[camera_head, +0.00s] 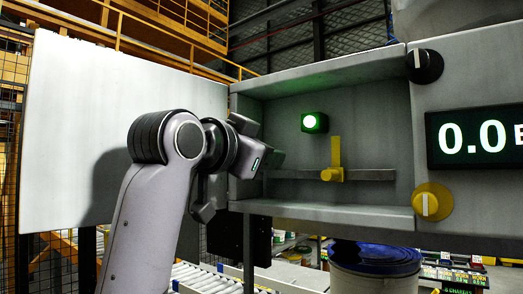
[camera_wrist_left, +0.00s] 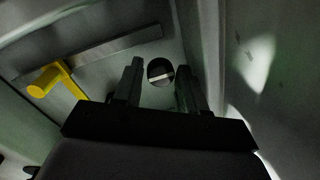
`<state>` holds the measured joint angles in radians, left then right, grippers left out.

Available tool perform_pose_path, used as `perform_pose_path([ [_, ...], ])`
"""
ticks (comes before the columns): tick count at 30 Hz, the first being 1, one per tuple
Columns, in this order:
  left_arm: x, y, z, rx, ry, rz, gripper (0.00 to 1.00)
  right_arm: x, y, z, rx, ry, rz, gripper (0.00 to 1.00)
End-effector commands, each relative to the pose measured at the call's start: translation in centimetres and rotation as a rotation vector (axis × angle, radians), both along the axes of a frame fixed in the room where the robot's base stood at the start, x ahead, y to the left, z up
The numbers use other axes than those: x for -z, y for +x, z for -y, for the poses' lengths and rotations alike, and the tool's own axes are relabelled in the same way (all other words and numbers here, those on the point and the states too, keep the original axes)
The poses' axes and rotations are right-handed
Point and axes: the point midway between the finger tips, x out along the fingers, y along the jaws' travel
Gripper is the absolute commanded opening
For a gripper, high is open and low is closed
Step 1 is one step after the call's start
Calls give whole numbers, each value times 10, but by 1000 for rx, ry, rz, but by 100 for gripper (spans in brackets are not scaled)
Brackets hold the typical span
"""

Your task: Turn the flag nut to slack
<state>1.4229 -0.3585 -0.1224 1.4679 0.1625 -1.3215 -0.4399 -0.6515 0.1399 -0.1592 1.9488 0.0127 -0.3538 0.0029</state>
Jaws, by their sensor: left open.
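The yellow flag nut (camera_head: 332,174) sits on a grey horizontal bar (camera_head: 376,175) inside the open grey cabinet. Its flag stands upright above the bar in the head view. In the left wrist view the flag nut (camera_wrist_left: 48,80) is at the left, beside my fingers and apart from them. My left gripper (camera_head: 275,160) is at the cabinet's left side, left of the nut. In the left wrist view its two fingers (camera_wrist_left: 161,85) are spread with nothing held between them. A dark round shape with a pale stripe shows beyond the gap. My right gripper is out of view.
A green lamp (camera_head: 314,122) glows above the bar. A black knob (camera_head: 425,66), a yellow knob (camera_head: 432,202) and a display (camera_head: 480,137) reading 0.0 are on the right panel. The open door (camera_head: 85,110) is at the left.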

Motion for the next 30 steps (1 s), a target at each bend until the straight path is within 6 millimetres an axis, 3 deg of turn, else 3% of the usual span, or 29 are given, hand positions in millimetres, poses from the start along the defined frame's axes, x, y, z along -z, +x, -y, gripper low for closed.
perform_pose_path([
  [1,0,0,0,0,0,0,35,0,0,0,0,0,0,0],
  [4,0,0,0,0,0,0,2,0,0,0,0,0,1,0],
  [5,0,0,0,0,-1,-1,1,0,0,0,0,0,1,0],
  [18,0,0,-1,-3,183,135,1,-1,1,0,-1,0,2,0],
  [28,0,0,-1,-1,201,148,1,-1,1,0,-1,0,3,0],
  [29,0,0,-1,-1,201,148,38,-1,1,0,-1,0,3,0],
  [30,0,0,-1,-1,200,148,41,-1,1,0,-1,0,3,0],
])
